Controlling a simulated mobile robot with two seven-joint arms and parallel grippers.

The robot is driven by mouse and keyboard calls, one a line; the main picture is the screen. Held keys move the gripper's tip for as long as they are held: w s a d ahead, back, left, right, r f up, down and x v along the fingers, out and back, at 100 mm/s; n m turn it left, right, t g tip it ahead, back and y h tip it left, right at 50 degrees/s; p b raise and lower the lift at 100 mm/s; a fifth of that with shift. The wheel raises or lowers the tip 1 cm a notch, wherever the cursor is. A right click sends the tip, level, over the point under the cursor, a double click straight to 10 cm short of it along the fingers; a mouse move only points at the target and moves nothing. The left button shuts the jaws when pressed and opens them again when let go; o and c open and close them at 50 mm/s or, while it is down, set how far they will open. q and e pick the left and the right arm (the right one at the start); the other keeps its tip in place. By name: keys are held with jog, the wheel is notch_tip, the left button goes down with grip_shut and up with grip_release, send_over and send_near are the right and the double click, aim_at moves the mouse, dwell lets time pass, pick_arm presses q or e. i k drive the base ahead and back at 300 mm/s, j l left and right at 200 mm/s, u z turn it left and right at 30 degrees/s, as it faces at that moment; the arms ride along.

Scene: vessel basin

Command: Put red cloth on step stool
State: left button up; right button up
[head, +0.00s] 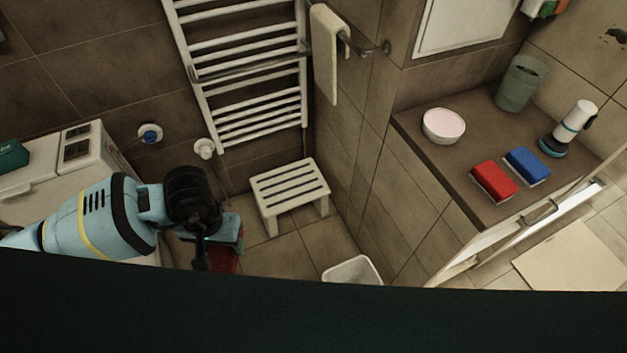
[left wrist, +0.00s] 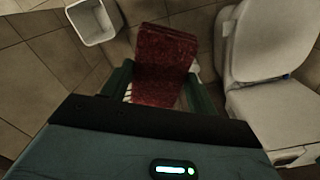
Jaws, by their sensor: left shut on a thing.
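My left gripper (head: 222,245) is shut on the red cloth (head: 228,262), which hangs below it, partly hidden by the gripper and a dark edge. In the left wrist view the dark red, speckled cloth (left wrist: 165,55) is between the two fingers of the gripper (left wrist: 162,88). The white slatted step stool (head: 290,187) stands on the floor under the towel rack, to the right of and beyond the gripper in the head view. Its top is bare. My right gripper is not in view.
A white bin (head: 353,270) stands on the floor right of the gripper; the wrist view shows a white toilet (left wrist: 258,65). A brown counter (head: 440,175) at right holds a bowl (head: 443,126), red sponge (head: 494,181), blue sponge (head: 528,166) and cup. A towel rack (head: 250,80) is above the stool.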

aim_at(292, 189)
jog(key=i+j+z, duration=0.1)
jog(key=j+z, duration=0.15)
jog(key=z, duration=0.2)
jog(key=i+j+z, duration=0.1)
jog(key=j+z, duration=0.15)
jog(key=z, duration=0.2)
jog(key=i+j+z, duration=0.1)
jog(key=j+z, duration=0.9)
jog(key=j, duration=0.2)
